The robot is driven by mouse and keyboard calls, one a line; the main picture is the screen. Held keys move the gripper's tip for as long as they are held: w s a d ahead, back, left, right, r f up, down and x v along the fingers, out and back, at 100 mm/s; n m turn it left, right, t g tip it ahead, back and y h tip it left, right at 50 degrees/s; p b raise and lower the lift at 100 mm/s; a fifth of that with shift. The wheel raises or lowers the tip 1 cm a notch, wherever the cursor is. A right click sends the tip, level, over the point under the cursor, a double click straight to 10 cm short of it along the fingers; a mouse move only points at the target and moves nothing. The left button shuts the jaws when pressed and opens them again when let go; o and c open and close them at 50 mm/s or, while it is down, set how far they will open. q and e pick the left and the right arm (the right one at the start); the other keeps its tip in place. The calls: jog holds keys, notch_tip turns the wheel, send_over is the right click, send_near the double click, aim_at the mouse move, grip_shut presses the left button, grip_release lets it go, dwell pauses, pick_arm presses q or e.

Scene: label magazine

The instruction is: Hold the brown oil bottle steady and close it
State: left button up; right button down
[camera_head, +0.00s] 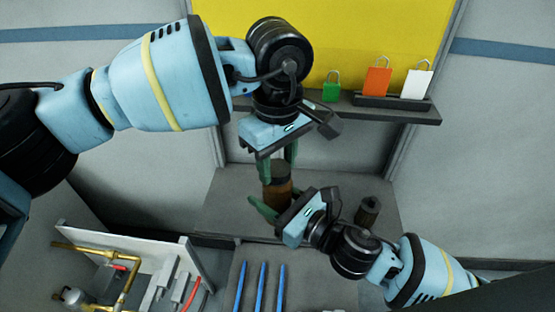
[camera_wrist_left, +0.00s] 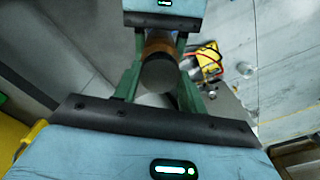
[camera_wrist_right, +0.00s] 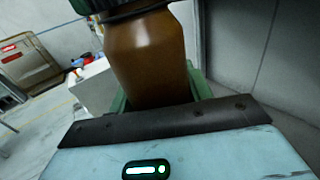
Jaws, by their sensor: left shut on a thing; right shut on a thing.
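The brown oil bottle (camera_head: 279,192) stands upright on a grey surface, with a dark cap (camera_head: 275,173) on its mouth. My left gripper (camera_head: 278,163) comes from above, its green fingers shut around the cap. In the left wrist view the round cap top (camera_wrist_left: 160,76) sits between the fingers. My right gripper (camera_head: 277,206) comes from the right and is shut on the bottle's body. The brown body fills the right wrist view (camera_wrist_right: 148,55), with the cap's lower edge (camera_wrist_right: 125,8) at the top. Whether the cap is tight cannot be told.
A second small dark container (camera_head: 368,211) stands right of the bottle, close to my right arm. A shelf (camera_head: 400,107) with green, orange and white padlocks is behind. Blue sticks (camera_head: 262,287) and a panel with brass pipes (camera_head: 95,250) are in front.

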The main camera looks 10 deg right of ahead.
pick_arm(q)
jog(key=o, duration=1.1)
jog(key=shift+r, duration=2.3)
jog(key=shift+c, duration=0.5)
